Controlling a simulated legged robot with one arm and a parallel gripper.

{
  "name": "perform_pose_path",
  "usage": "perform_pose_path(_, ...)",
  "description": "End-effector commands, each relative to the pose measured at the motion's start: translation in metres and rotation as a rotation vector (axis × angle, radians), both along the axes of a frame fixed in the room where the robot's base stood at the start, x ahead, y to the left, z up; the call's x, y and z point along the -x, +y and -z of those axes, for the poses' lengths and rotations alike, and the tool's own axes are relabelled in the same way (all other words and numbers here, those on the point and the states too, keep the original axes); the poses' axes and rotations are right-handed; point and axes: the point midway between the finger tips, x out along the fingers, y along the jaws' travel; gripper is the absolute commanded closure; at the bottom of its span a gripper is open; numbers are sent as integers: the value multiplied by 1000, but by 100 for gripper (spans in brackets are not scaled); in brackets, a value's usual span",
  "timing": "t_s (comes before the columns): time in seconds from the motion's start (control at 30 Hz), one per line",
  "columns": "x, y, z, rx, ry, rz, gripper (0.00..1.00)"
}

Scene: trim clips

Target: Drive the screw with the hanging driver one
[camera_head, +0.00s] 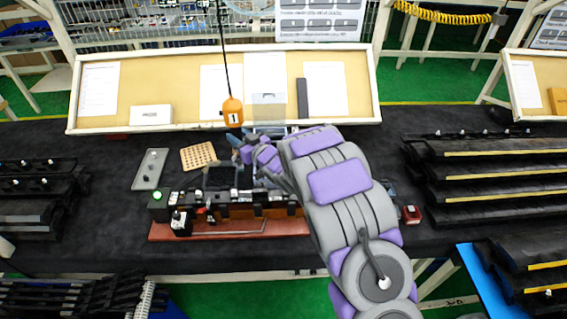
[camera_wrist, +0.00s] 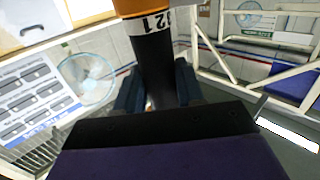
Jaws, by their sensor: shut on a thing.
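The hanging driver (camera_head: 232,112) is orange with a "1" tag and hangs on a dark cable above the bench. My gripper (camera_head: 246,150) is just below and beside its orange body. In the wrist view, the driver's black barrel (camera_wrist: 153,62) stands between the two dark blue fingers of my gripper (camera_wrist: 158,88), which are shut on it. Its orange top with a white number label shows above. A long black fixture (camera_head: 240,212) on a red-brown base lies below on the bench. The driver's tip is hidden, and I cannot make out the screw.
A perforated tan block (camera_head: 198,156) and a grey plate (camera_head: 151,169) lie left of my gripper. A red box (camera_head: 411,215) sits right of my arm. Black trim parts are stacked on the right (camera_head: 490,170) and left. A framed board (camera_head: 172,85) stands behind.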

Motion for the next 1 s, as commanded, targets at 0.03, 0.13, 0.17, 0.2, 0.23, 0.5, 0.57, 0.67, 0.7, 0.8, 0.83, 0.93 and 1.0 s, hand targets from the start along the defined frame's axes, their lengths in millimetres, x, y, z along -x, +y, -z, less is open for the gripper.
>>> perform_pose_path(0.03, -7, -12, -3, -1, 1, 5, 100)
perform_pose_path(0.13, -19, -29, -3, -1, -1, 5, 100)
perform_pose_path(0.17, -22, -34, -3, -1, -1, 5, 100)
perform_pose_path(0.2, -26, -42, -3, -1, 1, 6, 100)
perform_pose_path(0.23, -30, -47, -3, -1, 1, 4, 100)
perform_pose_path(0.5, -54, -87, -2, 1, 1, 3, 100)
perform_pose_path(0.57, -57, -90, -2, 2, -1, 3, 100)
perform_pose_path(0.67, -62, -98, -2, 1, -1, 1, 100)
perform_pose_path(0.7, -64, -102, -1, 1, 1, 2, 100)
perform_pose_path(0.8, -67, -106, 4, 2, 4, 1, 100)
perform_pose_path(0.83, -66, -105, 10, 1, 4, 0, 100)
perform_pose_path(0.93, -66, -105, 21, 1, 4, 0, 100)
perform_pose_path(1.0, -66, -105, 29, 1, 3, 0, 100)
